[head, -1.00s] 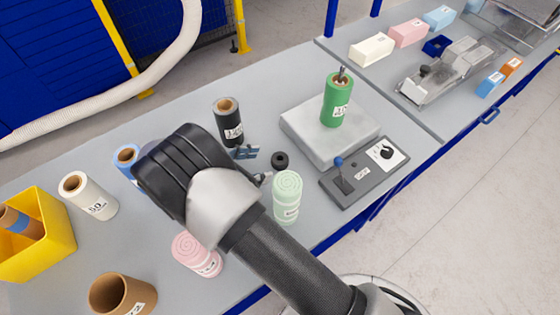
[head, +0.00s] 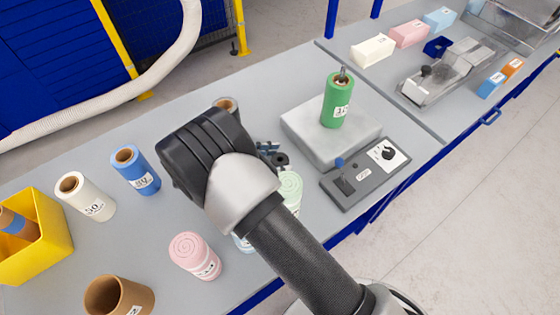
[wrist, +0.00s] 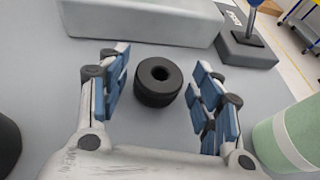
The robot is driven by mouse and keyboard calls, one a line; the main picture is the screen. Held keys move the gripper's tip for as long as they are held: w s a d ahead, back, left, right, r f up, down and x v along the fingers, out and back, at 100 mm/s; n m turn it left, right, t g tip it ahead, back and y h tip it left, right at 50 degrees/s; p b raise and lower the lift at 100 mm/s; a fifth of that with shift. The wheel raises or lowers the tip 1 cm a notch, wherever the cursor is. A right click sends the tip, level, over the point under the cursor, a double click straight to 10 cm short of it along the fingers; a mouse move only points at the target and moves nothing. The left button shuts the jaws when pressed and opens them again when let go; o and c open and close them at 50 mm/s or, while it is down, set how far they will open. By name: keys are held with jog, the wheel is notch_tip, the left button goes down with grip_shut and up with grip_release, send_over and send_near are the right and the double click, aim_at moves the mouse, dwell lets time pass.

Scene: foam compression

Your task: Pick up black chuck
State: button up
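The black chuck (wrist: 158,82) is a short black ring with a central hole, lying flat on the grey table in the wrist view. My gripper (wrist: 160,100) is open, with its blue-padded fingers on either side of the chuck and apart from it. In the head view the chuck (head: 281,159) shows partly beside the fingertips (head: 268,150), and my arm covers most of the gripper.
A pale green foam roll (wrist: 290,138) stands close on the right of my gripper. A grey block (head: 322,142) bears a green roll (head: 337,100), beside a control panel (head: 365,172). A black roll (head: 228,104) is mostly hidden behind my arm.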

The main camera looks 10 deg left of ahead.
jog(key=c, duration=0.9)
